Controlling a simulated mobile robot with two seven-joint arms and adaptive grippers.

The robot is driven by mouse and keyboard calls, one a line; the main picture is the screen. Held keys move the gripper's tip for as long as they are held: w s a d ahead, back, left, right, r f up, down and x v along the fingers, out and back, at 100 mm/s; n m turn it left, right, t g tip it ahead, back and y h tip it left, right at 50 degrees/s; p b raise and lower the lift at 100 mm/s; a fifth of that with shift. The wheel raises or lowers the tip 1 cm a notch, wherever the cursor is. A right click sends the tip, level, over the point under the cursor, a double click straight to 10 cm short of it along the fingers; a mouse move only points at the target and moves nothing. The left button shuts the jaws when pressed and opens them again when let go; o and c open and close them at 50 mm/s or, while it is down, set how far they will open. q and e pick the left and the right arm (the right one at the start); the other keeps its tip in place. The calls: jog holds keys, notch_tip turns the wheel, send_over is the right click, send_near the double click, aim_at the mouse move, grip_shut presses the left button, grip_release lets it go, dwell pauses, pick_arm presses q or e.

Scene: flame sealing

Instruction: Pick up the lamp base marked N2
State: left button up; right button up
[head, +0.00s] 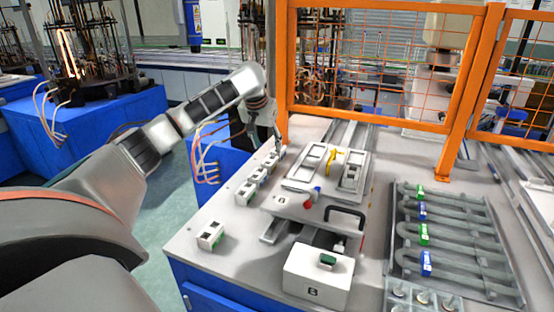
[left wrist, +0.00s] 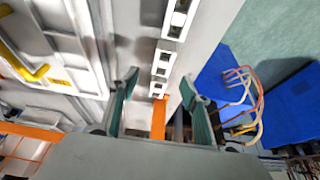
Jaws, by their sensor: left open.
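Several small white blocks with dark square openings, which look like lamp bases, stand along the table's left edge; one sits apart at the front (head: 211,236), and others form a row (head: 246,193) behind it. No N2 marking is legible on any of them. My left gripper (head: 277,146) is at the far end of the row. In the left wrist view, its two green-grey fingers (left wrist: 160,94) are apart with nothing held. The row of white blocks (left wrist: 163,62) runs between and beyond the fingertips. My right gripper is not in view.
An orange mesh fence (head: 385,108) stands behind the table. A white fixture plate (head: 300,178) with a yellow clamp is right of the row. A white box (head: 318,278) sits at the front, and a grey rack (head: 455,255) with green and blue tags lies right.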

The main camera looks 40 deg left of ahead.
aim_at(270, 160)
pick_arm(q)
jog(key=shift+w+a, duration=0.1)
jog(key=shift+w, duration=0.05)
jog(key=shift+x, duration=1.05)
jog(key=shift+s+x, duration=0.15)
jog(key=shift+x, duration=1.2)
jog(key=shift+s+x, duration=0.2)
jog(key=shift+x, duration=1.1)
jog(key=shift+a, duration=0.15)
jog(key=c, duration=1.2)
